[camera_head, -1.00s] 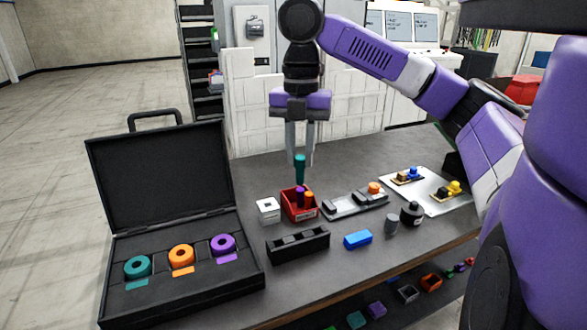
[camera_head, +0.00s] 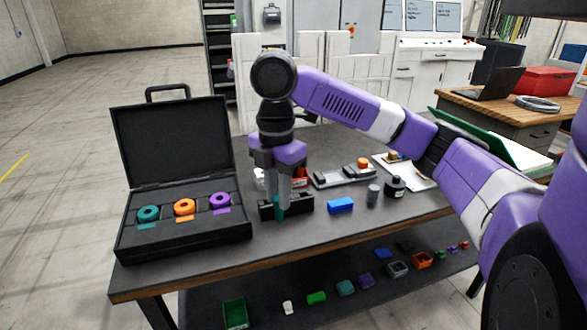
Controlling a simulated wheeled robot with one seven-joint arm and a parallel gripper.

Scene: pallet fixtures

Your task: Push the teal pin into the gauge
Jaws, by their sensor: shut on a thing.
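My gripper (camera_head: 278,196) is shut on the teal pin (camera_head: 279,210), which hangs upright below the fingertips. It is in front of the black slotted block (camera_head: 304,203), to the right of the open case (camera_head: 183,237). I cannot tell its height over the table. Three ring gauges lie in a row in the case's foam: teal (camera_head: 148,214), orange (camera_head: 184,207) and purple (camera_head: 220,200), each with a matching coloured tab. The teal one is farthest from my gripper. The pin is apart from all of them.
A blue block (camera_head: 341,205), a grey cylinder (camera_head: 373,193) and a black bottle (camera_head: 395,187) stand to the right. The case lid stands open at the back.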

